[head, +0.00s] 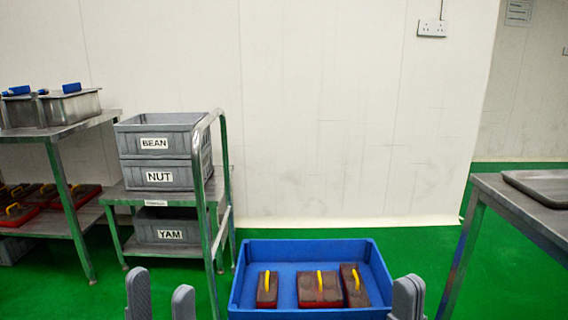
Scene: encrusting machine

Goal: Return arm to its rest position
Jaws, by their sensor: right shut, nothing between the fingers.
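My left gripper (161,298) shows at the bottom left of the head view, its two grey fingers apart with nothing between them. My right gripper (407,298) shows at the bottom right, its fingers together and empty, just right of the blue crate. The blue crate (315,248) stands at the bottom centre, between my two grippers. Three brown-topped red blocks with yellow handles lie in it: a narrow left one (262,296), a wide middle one (310,293) and a narrow right one (348,280). The lower parts of both grippers are cut off by the frame.
A metal cart (228,200) holds grey bins marked BEAN (185,143), NUT (182,176) and YAM (190,231). A metal rack (70,205) with steel containers (72,107) stands at left. A steel table (520,215) with a tray (540,182) stands at right. Green floor (430,242) shows open behind the crate.

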